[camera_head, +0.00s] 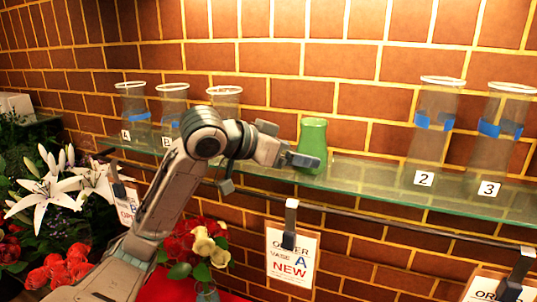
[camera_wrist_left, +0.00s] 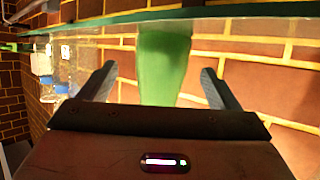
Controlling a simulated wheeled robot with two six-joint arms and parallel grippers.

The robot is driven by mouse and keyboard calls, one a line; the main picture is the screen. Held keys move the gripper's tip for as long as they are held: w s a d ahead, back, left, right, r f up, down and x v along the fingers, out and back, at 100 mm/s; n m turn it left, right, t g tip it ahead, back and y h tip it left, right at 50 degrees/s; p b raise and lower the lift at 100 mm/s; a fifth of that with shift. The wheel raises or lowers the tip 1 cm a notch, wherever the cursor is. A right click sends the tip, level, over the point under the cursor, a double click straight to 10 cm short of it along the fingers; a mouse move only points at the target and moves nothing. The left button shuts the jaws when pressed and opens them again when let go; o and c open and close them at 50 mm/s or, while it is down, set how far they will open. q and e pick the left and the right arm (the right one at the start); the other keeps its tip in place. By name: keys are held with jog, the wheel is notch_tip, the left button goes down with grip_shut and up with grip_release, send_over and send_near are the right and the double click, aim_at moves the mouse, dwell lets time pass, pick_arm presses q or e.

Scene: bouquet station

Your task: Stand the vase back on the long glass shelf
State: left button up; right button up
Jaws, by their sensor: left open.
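The green vase (camera_head: 312,141) stands upright on the long glass shelf (camera_head: 365,179), near the middle of its length. My left gripper (camera_head: 287,144) is open at the vase's left side, with one finger in front of its lower part. In the left wrist view the vase (camera_wrist_left: 163,62) shows between the two open fingers (camera_wrist_left: 153,85), with gaps on both sides. Whether a finger touches it cannot be told. The shelf's green edge (camera_wrist_left: 240,11) runs along the top of that view. My right gripper is not in view.
Clear glass cylinders with blue bands stand on the shelf at left (camera_head: 131,103) and right (camera_head: 432,130). A rail with clips and an order card (camera_head: 291,256) hangs below. Lilies (camera_head: 45,190) and a red-and-cream bouquet (camera_head: 203,246) are lower left.

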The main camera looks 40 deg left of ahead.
pick_arm(q)
jog(key=b+v, duration=0.3)
jog(key=v, duration=0.3)
jog(key=shift+s, duration=0.15)
dwell(0.6)
